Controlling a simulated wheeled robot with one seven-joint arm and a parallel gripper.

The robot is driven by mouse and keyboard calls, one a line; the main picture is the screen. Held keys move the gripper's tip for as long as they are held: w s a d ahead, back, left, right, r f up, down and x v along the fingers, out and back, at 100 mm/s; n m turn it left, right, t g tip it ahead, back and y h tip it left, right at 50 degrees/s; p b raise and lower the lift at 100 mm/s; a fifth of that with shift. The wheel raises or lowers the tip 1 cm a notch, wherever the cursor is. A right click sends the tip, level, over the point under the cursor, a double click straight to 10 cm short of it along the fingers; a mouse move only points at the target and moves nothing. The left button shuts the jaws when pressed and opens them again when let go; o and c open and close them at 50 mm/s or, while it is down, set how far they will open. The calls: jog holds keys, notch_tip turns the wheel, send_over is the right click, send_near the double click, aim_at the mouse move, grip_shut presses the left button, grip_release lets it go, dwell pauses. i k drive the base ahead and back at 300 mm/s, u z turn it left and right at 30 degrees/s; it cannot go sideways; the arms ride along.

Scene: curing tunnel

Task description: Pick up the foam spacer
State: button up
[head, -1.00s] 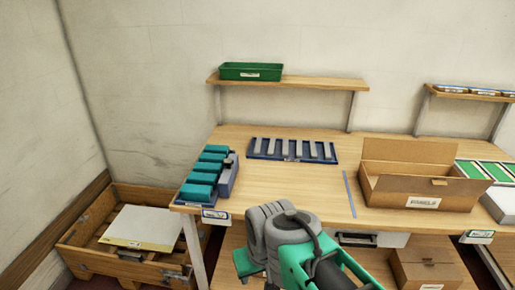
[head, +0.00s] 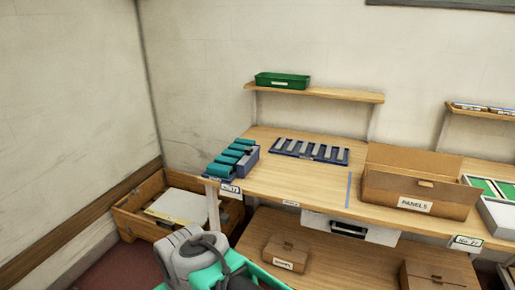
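I cannot tell for sure which thing in the head view is the foam spacer. Teal blocks (head: 236,150) sit in a row in a blue holder at the left end of the bench. Several grey strips (head: 309,150) lie side by side in a flat blue tray (head: 275,149) behind the middle of the bench. My arm, grey and green, shows at the bottom left, in front of the bench. My gripper's fingers are outside the picture, so what they hold is hidden.
An open cardboard box (head: 385,187) labelled PANELS stands on the bench (head: 315,186) at right. Smaller cardboard boxes (head: 288,249) stand on the lower shelf. A green bin (head: 282,80) is on the wall shelf. A wooden crate (head: 135,222) stands at left. The bench's middle is clear.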

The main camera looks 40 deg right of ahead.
aim_at(282, 143)
jog(key=u, duration=0.4)
jog(key=i, duration=1.8)
jog(key=z, duration=1.35)
jog(key=i, duration=0.65)
jog(key=z, duration=0.55)
jog(key=i, duration=0.45)
